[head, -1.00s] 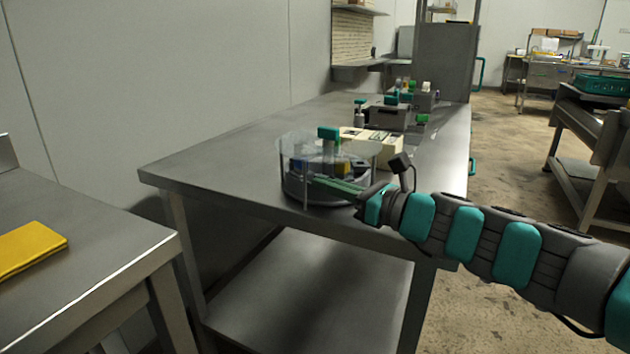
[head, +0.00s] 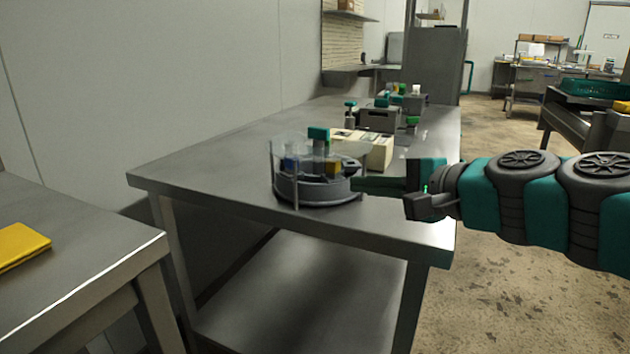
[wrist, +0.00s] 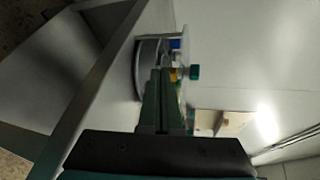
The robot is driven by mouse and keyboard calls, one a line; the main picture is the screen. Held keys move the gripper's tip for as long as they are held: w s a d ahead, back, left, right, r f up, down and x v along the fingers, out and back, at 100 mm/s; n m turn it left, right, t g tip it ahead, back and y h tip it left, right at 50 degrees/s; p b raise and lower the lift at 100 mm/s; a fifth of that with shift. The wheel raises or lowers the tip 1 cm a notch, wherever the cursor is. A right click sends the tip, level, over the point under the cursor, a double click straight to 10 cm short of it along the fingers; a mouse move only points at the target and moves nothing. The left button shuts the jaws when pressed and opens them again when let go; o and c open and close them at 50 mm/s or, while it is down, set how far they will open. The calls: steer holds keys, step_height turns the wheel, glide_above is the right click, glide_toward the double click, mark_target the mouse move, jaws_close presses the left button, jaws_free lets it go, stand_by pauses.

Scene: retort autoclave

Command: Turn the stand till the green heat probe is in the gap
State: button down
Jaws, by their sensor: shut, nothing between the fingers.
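The stand (head: 315,193) is a round grey turntable near the front edge of the steel table, with a clear guard around part of it and a teal-topped handle (head: 318,133) above. A blue item (head: 291,161) shows on its left and a yellow item (head: 333,169) on its right. I cannot make out the green heat probe or the gap. My gripper (head: 355,184) is shut and empty, its fingertips at the stand's right side; I cannot tell if they touch. In the wrist view, the fingers (wrist: 161,75) point at the stand's rim (wrist: 141,68).
A cream box (head: 372,150) stands close behind the stand. Grey fixtures with green-topped parts (head: 379,118) are farther back on the steel table (head: 225,150). The table left of the stand is clear.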

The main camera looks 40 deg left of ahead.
steer(key=n, duration=0.2)
glide_toward(301, 176)
steer(key=shift+t+h, duration=0.3)
steer(key=shift+h, duration=0.1)
steer(key=x, duration=0.5)
steer(key=shift+a+p, duration=0.25)
steer(key=shift+p, duration=0.15)
steer(key=shift+w+a, duration=0.2)
steer(key=shift+a, duration=0.3)
steer(key=shift+s+a+m+t, duration=0.15)
steer(key=shift+a+m+t, duration=0.6)
steer(key=shift+a, duration=0.2)
steer(key=shift+f, duration=0.1)
steer(key=shift+s+d, duration=0.1)
steer(key=shift+d, duration=0.15)
steer(key=s+v, duration=0.1)
steer(key=v, duration=1.2)
steer(key=shift+s+f+b, duration=0.15)
steer(key=shift+s+b, duration=0.2)
steer(key=shift+s, duration=0.05)
